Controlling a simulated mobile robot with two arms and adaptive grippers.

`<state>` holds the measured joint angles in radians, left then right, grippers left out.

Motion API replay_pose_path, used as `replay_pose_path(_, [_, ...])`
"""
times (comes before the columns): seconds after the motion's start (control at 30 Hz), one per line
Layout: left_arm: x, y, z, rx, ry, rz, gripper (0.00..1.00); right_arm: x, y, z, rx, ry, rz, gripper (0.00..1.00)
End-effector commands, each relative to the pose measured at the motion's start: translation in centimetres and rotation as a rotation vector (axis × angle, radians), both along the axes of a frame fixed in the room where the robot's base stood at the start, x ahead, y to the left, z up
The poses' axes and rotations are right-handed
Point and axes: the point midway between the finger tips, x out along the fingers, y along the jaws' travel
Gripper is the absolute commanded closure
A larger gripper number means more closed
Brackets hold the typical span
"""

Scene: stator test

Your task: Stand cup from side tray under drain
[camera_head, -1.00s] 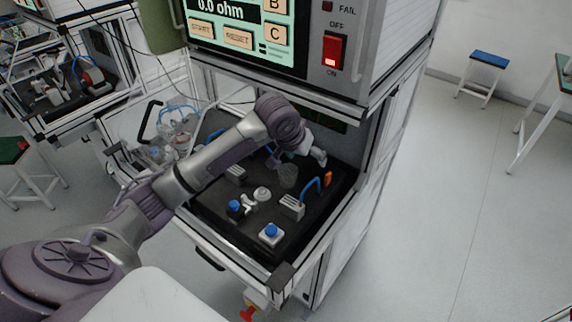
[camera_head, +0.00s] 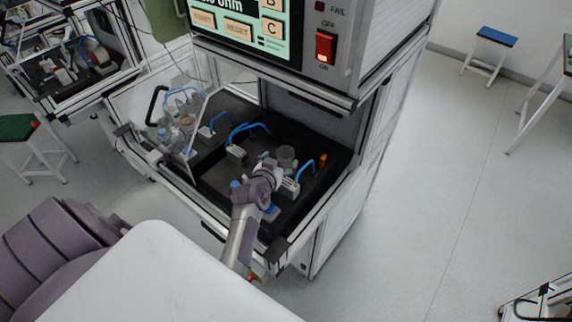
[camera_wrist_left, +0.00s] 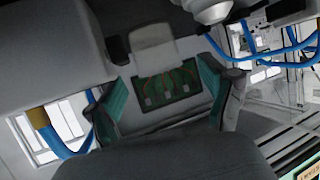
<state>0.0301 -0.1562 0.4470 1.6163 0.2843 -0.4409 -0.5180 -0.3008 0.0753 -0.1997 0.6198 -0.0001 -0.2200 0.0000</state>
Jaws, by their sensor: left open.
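A small translucent grey cup (camera_head: 287,155) stands on the black bench deck in the head view, just behind and right of my left gripper. My left gripper (camera_head: 266,164) is over the deck and open. In the left wrist view its two teal-padded fingers (camera_wrist_left: 165,100) are spread, with no object clearly held between them. The side tray (camera_head: 150,148) at the bench's left side holds several clear vessels (camera_head: 168,125). I cannot make out the drain. My right gripper is not in view.
Blue curved tubes (camera_head: 245,130) rise from grey blocks on the deck. A tester with a red switch (camera_head: 325,46) overhangs the bench. In the left wrist view a green board (camera_wrist_left: 172,85) lies beyond the fingers.

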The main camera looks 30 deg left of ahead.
Motion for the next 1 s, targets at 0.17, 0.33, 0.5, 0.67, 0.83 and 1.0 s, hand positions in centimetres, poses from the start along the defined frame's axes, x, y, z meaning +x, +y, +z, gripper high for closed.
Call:
replay_pose_path(0.17, [1.9,0.5,-1.0,-0.002,-0.001,0.0,0.18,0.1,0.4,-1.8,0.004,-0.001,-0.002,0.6])
replay_pose_path(0.33, [3.2,0.6,-1.3,-0.002,-0.003,-0.001,0.18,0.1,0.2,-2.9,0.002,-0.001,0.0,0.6])
replay_pose_path(0.5, [5.8,1.1,-2.0,-0.004,-0.004,0.0,0.18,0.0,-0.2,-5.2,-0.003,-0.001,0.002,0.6])
replay_pose_path(0.67, [7.0,1.4,-2.3,-0.003,0.0,-0.001,0.18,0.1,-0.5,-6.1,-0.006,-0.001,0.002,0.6])
replay_pose_path(0.83, [7.1,1.5,-2.1,-0.002,0.001,-0.001,0.18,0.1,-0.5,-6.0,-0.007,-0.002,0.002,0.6])
replay_pose_path(1.0, [7.1,1.5,-2.1,-0.002,0.001,-0.001,0.32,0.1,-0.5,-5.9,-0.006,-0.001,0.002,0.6])
